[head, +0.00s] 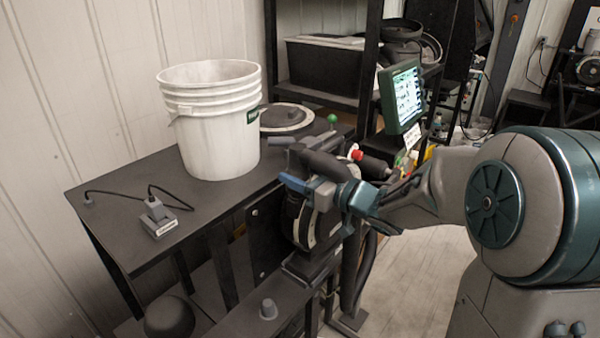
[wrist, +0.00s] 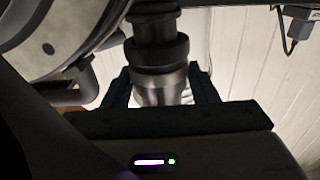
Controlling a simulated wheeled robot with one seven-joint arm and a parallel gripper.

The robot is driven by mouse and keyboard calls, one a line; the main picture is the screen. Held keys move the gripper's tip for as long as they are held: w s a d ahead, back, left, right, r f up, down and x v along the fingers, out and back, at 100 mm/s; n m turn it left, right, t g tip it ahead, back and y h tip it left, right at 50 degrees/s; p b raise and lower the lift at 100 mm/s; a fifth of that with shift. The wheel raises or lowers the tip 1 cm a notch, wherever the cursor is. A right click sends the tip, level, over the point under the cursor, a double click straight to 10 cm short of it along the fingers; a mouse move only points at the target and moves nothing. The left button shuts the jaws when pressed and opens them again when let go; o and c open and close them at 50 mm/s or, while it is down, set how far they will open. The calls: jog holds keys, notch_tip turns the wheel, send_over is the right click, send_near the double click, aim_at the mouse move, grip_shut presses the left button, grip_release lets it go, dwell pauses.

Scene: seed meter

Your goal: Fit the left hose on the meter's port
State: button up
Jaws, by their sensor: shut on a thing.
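My gripper (head: 309,189) is at the seed meter (head: 303,228), close to the upper part of its round, pale-rimmed housing. In the wrist view the two fingers (wrist: 162,88) are closed on either side of a silver hose end (wrist: 160,92). Black stepped collars (wrist: 155,52) continue from this hose end, away from the palm. The meter's round housing (wrist: 45,38) fills the upper left of the wrist view, with a grey curved tube (wrist: 82,88) beside it. I cannot tell whether the hose end touches the port; the port is not clearly visible.
A white bucket (head: 210,125) stands on the dark bench (head: 115,205), left of the meter. A small cabled box (head: 158,218) lies near the bench's front. A green-framed screen (head: 401,97) stands behind my arm. A black shelf (head: 318,100) is at the back.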

jog(key=shift+f+b, duration=0.4)
jog(key=shift+f, duration=0.1)
dwell(0.4)
jog(key=o, duration=1.2)
jog(key=b+v, duration=0.2)
jog(key=v, duration=1.1)
jog(key=shift+s+d, duration=0.25)
jog(key=shift+d, duration=0.05)
